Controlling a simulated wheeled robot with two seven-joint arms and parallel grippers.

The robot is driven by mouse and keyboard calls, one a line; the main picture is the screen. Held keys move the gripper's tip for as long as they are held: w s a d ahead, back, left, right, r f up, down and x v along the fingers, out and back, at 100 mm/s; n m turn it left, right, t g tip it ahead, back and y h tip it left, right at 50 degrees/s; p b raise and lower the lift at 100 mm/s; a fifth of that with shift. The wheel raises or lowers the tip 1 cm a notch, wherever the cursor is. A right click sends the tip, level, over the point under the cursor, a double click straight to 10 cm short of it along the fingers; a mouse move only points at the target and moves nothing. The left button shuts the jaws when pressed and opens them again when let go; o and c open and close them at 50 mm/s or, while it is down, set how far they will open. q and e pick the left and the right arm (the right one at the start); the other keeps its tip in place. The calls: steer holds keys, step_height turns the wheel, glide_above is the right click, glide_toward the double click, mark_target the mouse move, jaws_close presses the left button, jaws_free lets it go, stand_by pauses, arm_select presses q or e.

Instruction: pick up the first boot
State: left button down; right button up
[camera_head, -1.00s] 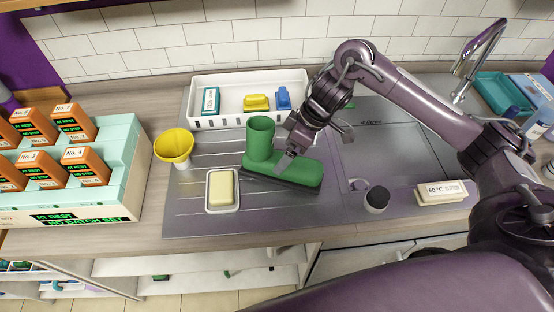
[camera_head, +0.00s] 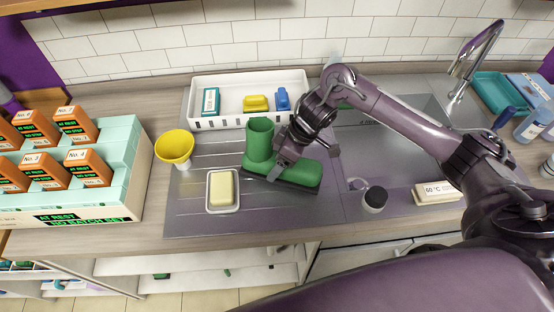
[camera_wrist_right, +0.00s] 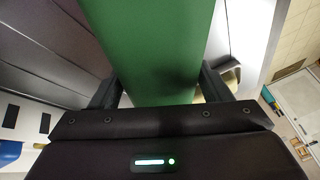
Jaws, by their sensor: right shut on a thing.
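A green boot (camera_head: 300,174) with a dark sole and an upright round shaft rests on the grey drainboard left of the sink. My right gripper (camera_head: 277,172) reaches down over the boot's foot and is shut on it. In the right wrist view the green boot (camera_wrist_right: 150,50) fills the space between the two dark fingers (camera_wrist_right: 158,88). The boot still appears to be on the drainboard. The fingertips are partly hidden in the head view. My left gripper is not in view.
A yellow cup (camera_head: 174,147) and a soap dish (camera_head: 222,205) stand left of the boot. A white tray (camera_head: 240,119) with small boxes is behind it. Orange boxes (camera_head: 75,125) stand far left.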

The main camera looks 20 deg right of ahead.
steer(key=shift+w, duration=0.1)
steer(key=c, duration=0.4)
steer(key=shift+r, duration=0.1)
steer(key=shift+r, duration=0.1)
